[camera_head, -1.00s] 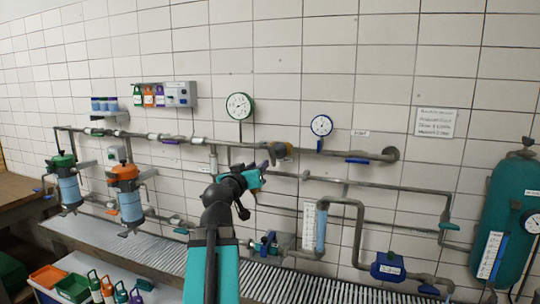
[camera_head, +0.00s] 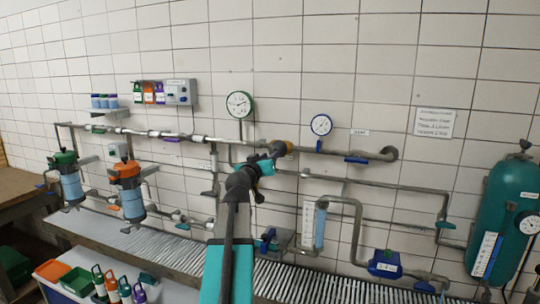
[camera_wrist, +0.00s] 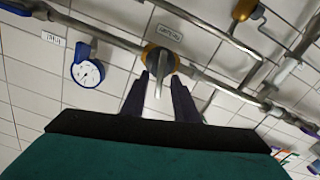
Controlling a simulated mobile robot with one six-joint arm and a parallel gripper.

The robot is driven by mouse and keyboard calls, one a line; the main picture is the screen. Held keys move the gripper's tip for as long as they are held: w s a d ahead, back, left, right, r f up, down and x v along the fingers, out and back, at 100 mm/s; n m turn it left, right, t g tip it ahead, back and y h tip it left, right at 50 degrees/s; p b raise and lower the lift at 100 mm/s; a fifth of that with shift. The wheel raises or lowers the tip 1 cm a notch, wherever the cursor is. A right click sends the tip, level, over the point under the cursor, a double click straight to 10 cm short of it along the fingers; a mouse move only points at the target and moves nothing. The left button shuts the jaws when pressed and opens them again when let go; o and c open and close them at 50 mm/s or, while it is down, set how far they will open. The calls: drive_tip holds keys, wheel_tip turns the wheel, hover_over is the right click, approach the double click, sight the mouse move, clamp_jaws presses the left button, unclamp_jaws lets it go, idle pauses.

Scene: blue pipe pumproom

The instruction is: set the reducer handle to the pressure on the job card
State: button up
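The reducer (camera_head: 287,147), with a yellow collar, sits on the upper grey pipe and shows upside down in the wrist view (camera_wrist: 151,55). Its grey handle (camera_wrist: 158,84) points toward the wrist camera. My gripper (camera_wrist: 160,76) is open, with one dark finger on each side of the handle and gaps visible between. In the head view my gripper (camera_head: 273,156) is at the reducer, partly hiding it. A blue-rimmed gauge (camera_head: 321,125) is right of the reducer; a green-rimmed gauge (camera_head: 240,104) is left of it. The job card is probably the white wall sheet (camera_head: 435,122); its text is too small to read.
Pipes run along the tiled wall around the reducer. A blue valve handle (camera_head: 357,160) lies to the right on the same pipe. A teal tank (camera_head: 505,205) stands at far right. Two filter housings (camera_head: 129,190) hang at left. A slatted bench (camera_head: 285,282) runs below.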

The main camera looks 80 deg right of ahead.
drive_tip(key=shift+s+d, duration=0.1)
drive_tip(key=shift+d, duration=0.5)
clamp_jaws()
drive_tip(key=m+b, duration=0.1)
drive_tip(key=b, duration=0.2)
drive_tip(key=m+b, duration=0.1)
drive_tip(key=b, duration=0.2)
drive_tip(key=shift+f+b, duration=0.25)
drive_tip(key=shift+b, duration=0.15)
drive_tip(key=m+b, duration=0.3)
drive_tip(key=b, duration=0.4)
drive_tip(key=shift+s, duration=0.1)
drive_tip(key=shift+r+m+b, duration=0.25)
drive_tip(key=shift+m+b, duration=0.55)
drive_tip(key=shift+b, duration=0.45)
unclamp_jaws()
drive_tip(key=shift+a, duration=0.15)
